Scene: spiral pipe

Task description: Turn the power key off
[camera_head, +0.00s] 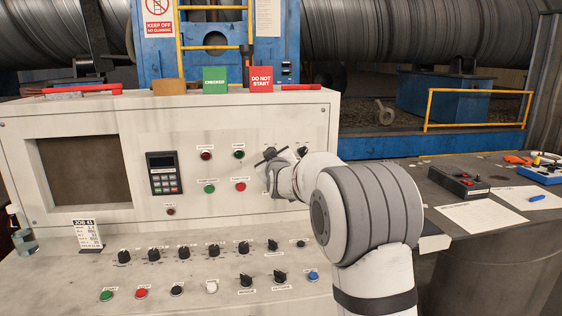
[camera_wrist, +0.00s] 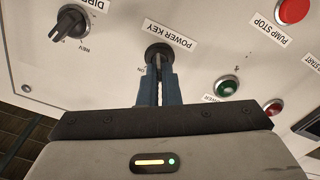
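The power key (camera_wrist: 158,50) is a round dark switch on the pale panel, beside its "POWER KEY" label (camera_wrist: 168,33) in the wrist view. My gripper (camera_wrist: 158,68) reaches it from below in that view. Its two dark blue fingers are close together on the key's grip, and they hide most of it, so I cannot tell which position it points to. In the head view my gripper (camera_head: 267,157) is at the upright panel, and the key is hidden behind it.
A direction knob (camera_wrist: 71,25) is near the key on the left. A green lamp (camera_wrist: 227,86) and a red pump stop button (camera_wrist: 292,10) are on the right. The sloped desk (camera_head: 60,275) carries several knobs and buttons below my arm.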

